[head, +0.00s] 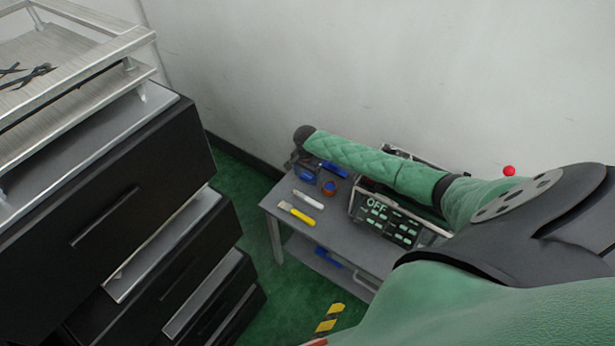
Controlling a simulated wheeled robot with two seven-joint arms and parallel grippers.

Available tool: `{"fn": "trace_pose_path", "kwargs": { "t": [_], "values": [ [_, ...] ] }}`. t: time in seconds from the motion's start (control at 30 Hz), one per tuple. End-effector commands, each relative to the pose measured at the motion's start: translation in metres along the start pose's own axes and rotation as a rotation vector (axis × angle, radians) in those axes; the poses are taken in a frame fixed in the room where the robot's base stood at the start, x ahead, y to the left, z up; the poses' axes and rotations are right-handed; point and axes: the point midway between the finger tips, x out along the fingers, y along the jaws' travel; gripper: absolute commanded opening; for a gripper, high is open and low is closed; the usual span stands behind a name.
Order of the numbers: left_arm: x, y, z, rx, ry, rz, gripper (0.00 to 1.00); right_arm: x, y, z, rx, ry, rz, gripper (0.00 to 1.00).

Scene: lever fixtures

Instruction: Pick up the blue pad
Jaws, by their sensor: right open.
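My right arm comes in from the right. Its dark right gripper (292,163) is at the back left corner of the grey table (345,238), open, with its fingers small and partly hidden. Close below and right of it is a dark blue boxy thing (306,176). A brighter blue flat piece (334,169) lies just right of that, by my forearm. I cannot tell for sure which is the blue pad, or whether the gripper touches either. My left gripper is not in view.
The table holds a red and blue roll (329,188), a white tool (308,200), a yellow-handled tool (297,213) and a black panel marked OFF (391,222). A blue item (327,257) is on the lower shelf. Black drawers (120,215) stand open at left.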

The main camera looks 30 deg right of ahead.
Motion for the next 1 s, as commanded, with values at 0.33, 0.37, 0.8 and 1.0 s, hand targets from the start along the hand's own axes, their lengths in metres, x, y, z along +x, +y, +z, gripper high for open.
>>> {"fn": "trace_pose_path", "kwargs": {
  "t": [0.33,0.37,0.8,1.0],
  "values": [
    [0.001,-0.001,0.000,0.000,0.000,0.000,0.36,0.001,0.000,0.000,-0.001,0.000,0.000,0.49],
    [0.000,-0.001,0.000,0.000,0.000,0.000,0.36,0.001,0.000,0.000,-0.001,0.000,0.000,0.43],
    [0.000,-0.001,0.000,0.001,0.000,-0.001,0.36,0.001,0.000,0.000,-0.001,0.000,0.000,0.23],
    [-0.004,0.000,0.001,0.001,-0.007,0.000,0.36,-0.012,0.000,0.000,-0.001,0.000,-0.001,0.23]
  ]
}}
